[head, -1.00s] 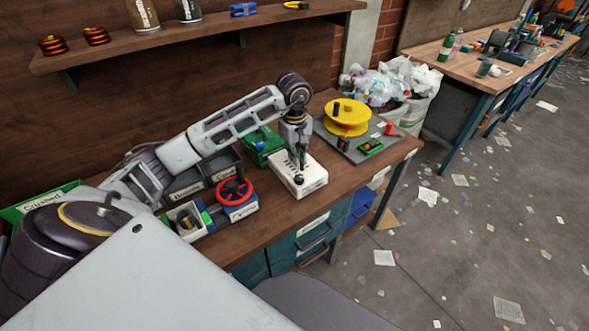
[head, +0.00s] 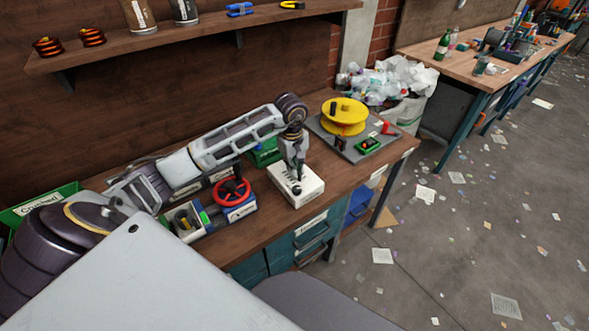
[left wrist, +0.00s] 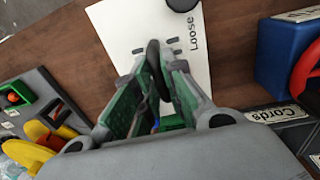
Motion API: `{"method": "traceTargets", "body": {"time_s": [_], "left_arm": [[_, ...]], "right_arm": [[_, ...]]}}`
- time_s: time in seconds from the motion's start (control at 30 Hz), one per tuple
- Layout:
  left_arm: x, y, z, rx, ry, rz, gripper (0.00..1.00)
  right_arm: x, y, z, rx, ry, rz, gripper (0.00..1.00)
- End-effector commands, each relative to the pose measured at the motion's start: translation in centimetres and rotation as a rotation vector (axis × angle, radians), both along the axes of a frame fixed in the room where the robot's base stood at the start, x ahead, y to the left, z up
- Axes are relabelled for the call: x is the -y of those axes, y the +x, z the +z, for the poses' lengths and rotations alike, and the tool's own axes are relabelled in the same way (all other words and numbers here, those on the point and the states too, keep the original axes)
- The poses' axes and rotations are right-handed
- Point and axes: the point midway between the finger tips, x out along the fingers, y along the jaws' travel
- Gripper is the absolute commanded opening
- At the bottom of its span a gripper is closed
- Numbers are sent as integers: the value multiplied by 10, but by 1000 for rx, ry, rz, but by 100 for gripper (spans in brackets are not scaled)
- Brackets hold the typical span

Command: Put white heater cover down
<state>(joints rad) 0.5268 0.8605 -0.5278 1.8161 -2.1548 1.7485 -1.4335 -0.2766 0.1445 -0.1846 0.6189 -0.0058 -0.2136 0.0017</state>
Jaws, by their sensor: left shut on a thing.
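The white heater cover (head: 311,190), a white box with dark slots in its top, is at the bench's front edge in the head view. My left gripper (head: 297,186) points down at its top and is shut on it. In the left wrist view the cover (left wrist: 130,25) shows a "Loose" label, dark slots and a dark round knob. The fingers (left wrist: 157,75), with green inner sides, close around a dark upright piece at its top. Whether the cover's underside touches the bench cannot be told. My right gripper is not in view.
A grey board with a yellow spool (head: 344,118) lies to the right. The wooden bench top (head: 255,224) is bare in front. Drawers (head: 311,238) sit below.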

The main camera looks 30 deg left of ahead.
Motion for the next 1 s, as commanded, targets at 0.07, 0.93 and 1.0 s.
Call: {"method": "traceTargets", "body": {"time_s": [0.07, 0.93, 1.0], "left_arm": [[0, 0, -8, -1, 0, 1, 0], [-1, 0, -15, 0, 1, 0, 33], [0, 0, -15, 0, 1, 0, 33]], "right_arm": [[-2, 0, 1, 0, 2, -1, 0], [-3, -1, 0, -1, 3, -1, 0], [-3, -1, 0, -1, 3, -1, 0]]}}
